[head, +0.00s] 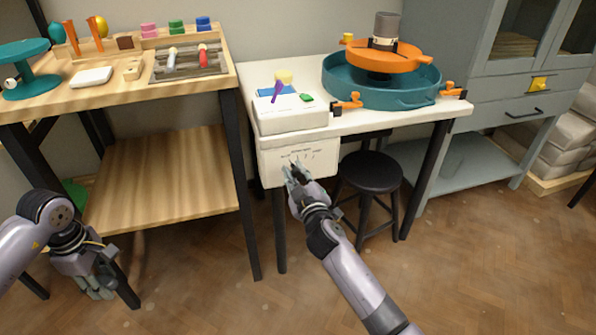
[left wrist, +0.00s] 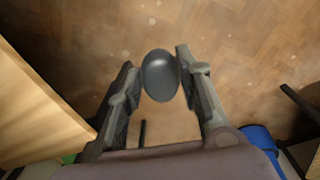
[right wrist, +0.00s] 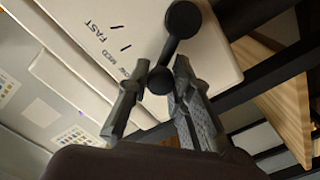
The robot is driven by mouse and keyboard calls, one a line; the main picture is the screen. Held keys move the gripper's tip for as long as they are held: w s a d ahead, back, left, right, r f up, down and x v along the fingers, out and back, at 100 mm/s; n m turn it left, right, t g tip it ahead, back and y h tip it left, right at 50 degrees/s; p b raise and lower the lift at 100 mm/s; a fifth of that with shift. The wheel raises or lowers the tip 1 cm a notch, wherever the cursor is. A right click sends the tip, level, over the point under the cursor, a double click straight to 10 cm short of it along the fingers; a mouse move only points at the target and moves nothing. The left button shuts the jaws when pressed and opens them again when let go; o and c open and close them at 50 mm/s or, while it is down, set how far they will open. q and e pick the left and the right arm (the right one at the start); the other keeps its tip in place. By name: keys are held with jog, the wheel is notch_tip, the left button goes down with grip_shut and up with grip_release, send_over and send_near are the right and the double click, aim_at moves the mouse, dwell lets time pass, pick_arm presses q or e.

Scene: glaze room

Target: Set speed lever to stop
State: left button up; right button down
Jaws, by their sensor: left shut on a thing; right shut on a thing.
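The speed lever (right wrist: 173,48) is black, with a round hub and a ball knob, on the white control box (head: 270,163). My right gripper (right wrist: 160,74) is shut on the lever's ball knob, one finger on each side. In the head view, my right gripper (head: 293,172) is at the box's front face and hides most of the lever. The right wrist view shows the word FAST (right wrist: 97,32) and other markings on the face, partly hidden. My left gripper (head: 98,290) is low at the left, shut on a dark grey egg-shaped thing (left wrist: 160,77).
The box hangs at the left front of the white table (head: 310,72), which carries a potter's wheel with an orange disc (head: 400,60) and teal basin (head: 345,88). A black stool (head: 370,170) stands close right. A wooden workbench (head: 120,95) stands left. Floor in front is clear.

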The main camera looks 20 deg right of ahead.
dwell(0.4)
jog(key=c, duration=1.4)
grip_release()
jog(key=shift+c, duration=0.2)
jog(key=s, duration=1.2)
jog(key=shift+d, duration=0.15)
